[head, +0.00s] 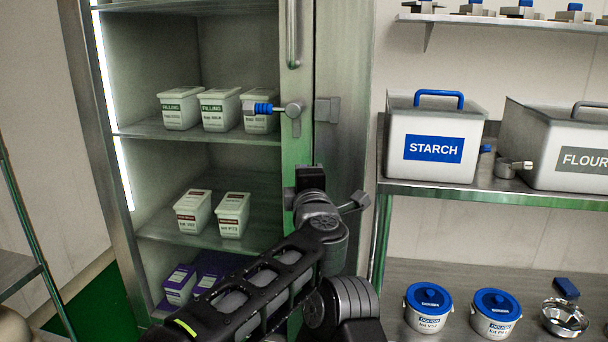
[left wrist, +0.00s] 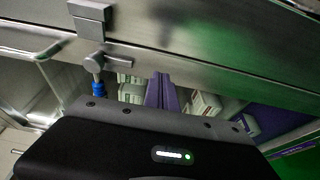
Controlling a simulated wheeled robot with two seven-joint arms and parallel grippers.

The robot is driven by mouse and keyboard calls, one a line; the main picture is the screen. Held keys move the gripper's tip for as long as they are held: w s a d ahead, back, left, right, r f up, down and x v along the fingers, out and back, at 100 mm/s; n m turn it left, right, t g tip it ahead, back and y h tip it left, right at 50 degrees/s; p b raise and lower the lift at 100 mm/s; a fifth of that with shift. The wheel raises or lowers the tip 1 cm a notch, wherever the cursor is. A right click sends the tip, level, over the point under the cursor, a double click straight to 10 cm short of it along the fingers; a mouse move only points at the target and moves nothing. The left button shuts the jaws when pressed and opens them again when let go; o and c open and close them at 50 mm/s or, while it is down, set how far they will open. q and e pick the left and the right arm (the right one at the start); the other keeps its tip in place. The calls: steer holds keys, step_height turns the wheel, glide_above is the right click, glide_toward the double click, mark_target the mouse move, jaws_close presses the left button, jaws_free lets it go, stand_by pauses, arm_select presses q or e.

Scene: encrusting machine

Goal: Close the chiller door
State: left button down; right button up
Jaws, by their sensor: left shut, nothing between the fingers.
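The chiller (head: 190,130) stands open on the left of the head view, with its lit shelves showing. Its steel door (head: 299,80) is at the right side of the opening, seen at a steep angle, with a long handle (head: 293,35) and a latch with a blue grip (head: 264,108). My left gripper (head: 306,180) is shut and empty in front of the door's lower part; whether it touches is unclear. My right gripper is out of view.
White filling tubs (head: 219,108) and purple boxes (head: 180,283) stand on the chiller shelves. To the right, a steel shelf (head: 500,193) holds a starch bin (head: 433,115) and a flour bin (head: 570,130). Blue-lidded tubs (head: 428,300) stand lower down.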

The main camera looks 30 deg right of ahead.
arm_select(q)
steer(key=b+v, duration=0.1)
steer(key=v, duration=0.6)
steer(key=shift+s+a, duration=0.15)
steer(key=shift+s, duration=0.25)
stand_by(0.3)
